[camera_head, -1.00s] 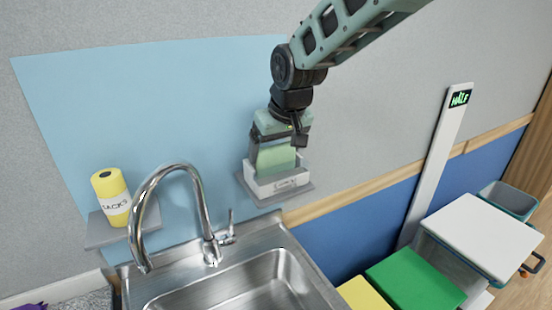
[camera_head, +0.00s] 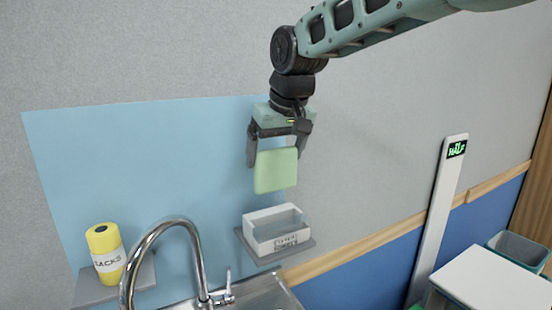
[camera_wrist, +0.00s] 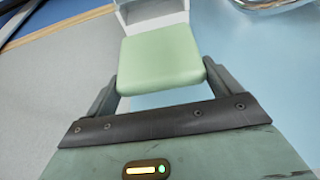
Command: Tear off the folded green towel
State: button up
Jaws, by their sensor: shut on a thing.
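The folded green towel (camera_head: 276,170) is a pale green, padded-looking square. My gripper (camera_head: 276,160) is shut on its upper part and holds it upright in the air. The towel hangs clear above a white open box (camera_head: 262,247) with a printed label on its front. In the wrist view the towel (camera_wrist: 160,58) sits between the two fingers (camera_wrist: 160,80), with part of the white box (camera_wrist: 150,10) beyond it. The box stands on a small grey wall shelf (camera_head: 300,250).
A steel faucet (camera_head: 160,232) and sink (camera_head: 255,290) are below the box. A yellow roll (camera_head: 105,252) labelled SACKS stands on a shelf (camera_head: 92,290) at the left. A white post (camera_head: 436,220) with a green-lit display and a white-topped unit (camera_head: 490,280) are at the right.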

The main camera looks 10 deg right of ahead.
jog(key=shift+r+p, duration=2.25)
jog(key=shift+r, duration=0.6)
jog(key=shift+s+f, duration=0.1)
jog(key=shift+s, duration=0.05)
